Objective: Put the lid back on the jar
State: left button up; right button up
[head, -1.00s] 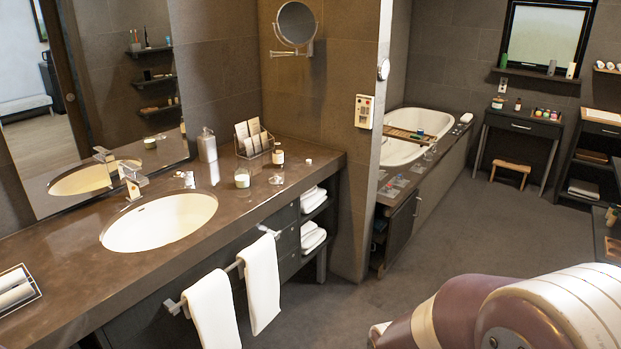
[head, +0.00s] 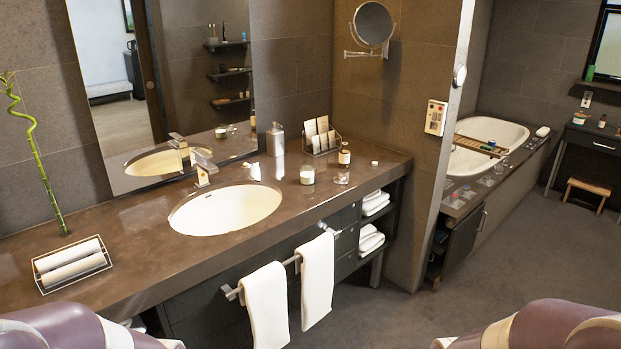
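A small glass jar with pale contents (head: 307,176) stands upright on the vanity counter, right of the sink. Its top looks uncovered, though it is small in view. A small clear object (head: 342,178) lies on the counter to its right. A small white round object (head: 375,163) lies further right, near the counter's end. I cannot tell which of these, if either, is the lid. Neither of my grippers is in view; only parts of my arms show at the bottom left and bottom right corners.
The sink (head: 226,209) and a tray of rolled towels (head: 72,264) are to the left. Towels (head: 317,281) hang from a front rail.

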aim_at(307, 175)
jog(key=i+l+z, duration=0.2)
jog(key=i+z, duration=0.25)
jog(key=i, duration=0.55)
jog(key=i+j+z, duration=0.15)
jog(key=i+z, duration=0.25)
jog(key=i, duration=0.6)
jog(key=i+l+u, duration=0.1)
jog(key=i+u, duration=0.25)
jog(key=i+l+u, duration=0.25)
jog(key=i+u, duration=0.15)
jog(key=i+l+u, duration=0.45)
jog(key=u, duration=0.35)
jog(key=i+l+u, duration=0.2)
jog(key=u, duration=0.3)
jog(key=i+l+u, duration=0.15)
jog(key=u, duration=0.3)
jog(key=l+u, duration=0.3)
jog(key=u, duration=0.15)
jog(key=i+l+u, duration=0.1)
jog(key=l+u, duration=0.2)
jog(key=u, duration=0.2)
jog(key=l+u, duration=0.25)
jog(key=u, duration=0.2)
